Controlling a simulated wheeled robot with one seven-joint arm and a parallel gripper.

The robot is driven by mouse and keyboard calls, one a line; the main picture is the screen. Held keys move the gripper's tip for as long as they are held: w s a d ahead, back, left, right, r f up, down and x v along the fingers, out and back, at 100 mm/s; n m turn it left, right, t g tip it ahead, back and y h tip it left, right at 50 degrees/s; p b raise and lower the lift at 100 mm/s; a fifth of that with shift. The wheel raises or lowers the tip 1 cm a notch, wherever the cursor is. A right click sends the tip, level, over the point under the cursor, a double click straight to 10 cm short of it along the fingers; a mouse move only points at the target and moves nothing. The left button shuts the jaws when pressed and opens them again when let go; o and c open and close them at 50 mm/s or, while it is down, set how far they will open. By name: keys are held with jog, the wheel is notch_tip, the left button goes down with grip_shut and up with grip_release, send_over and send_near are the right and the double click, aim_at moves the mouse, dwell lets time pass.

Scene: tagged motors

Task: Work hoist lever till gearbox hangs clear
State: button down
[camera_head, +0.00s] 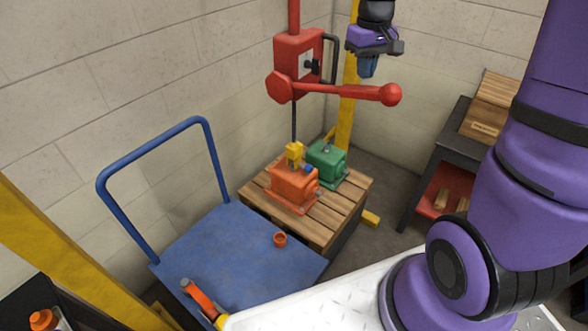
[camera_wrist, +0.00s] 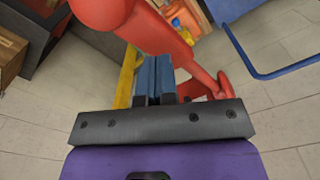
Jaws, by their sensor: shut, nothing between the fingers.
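A red hoist (camera_head: 299,55) hangs at the wall, with a red lever (camera_head: 335,90) reaching right, nearly level, to a round knob (camera_head: 390,94). My gripper (camera_head: 368,70) is shut and empty, just above the lever near its knob end. In the wrist view the blue fingers (camera_wrist: 155,75) are together, and the lever (camera_wrist: 160,32) passes close beyond them; I cannot tell whether they touch. An orange gearbox (camera_head: 293,187) is at the pallet with a yellow hook block (camera_head: 294,153) at its top, under the hoist's dark line. I see no clear gap beneath it.
A green motor unit (camera_head: 327,163) stands behind the gearbox on the wooden pallet (camera_head: 325,222). A blue cart (camera_head: 200,260) is at front left, carrying a small orange cup (camera_head: 280,240). A dark shelf (camera_head: 432,165) stands right. A yellow post (camera_head: 348,85) rises behind the lever.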

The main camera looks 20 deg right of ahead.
aim_at(363, 87)
jog(key=shift+f, duration=0.15)
jog(key=shift+f, duration=1.1)
jog(key=shift+s+d+f, duration=0.1)
jog(key=shift+s+f, duration=0.1)
jog(key=shift+f, duration=0.5)
jog(key=shift+w, duration=0.1)
jog(key=shift+w+r, duration=0.1)
jog(key=shift+r, duration=1.85)
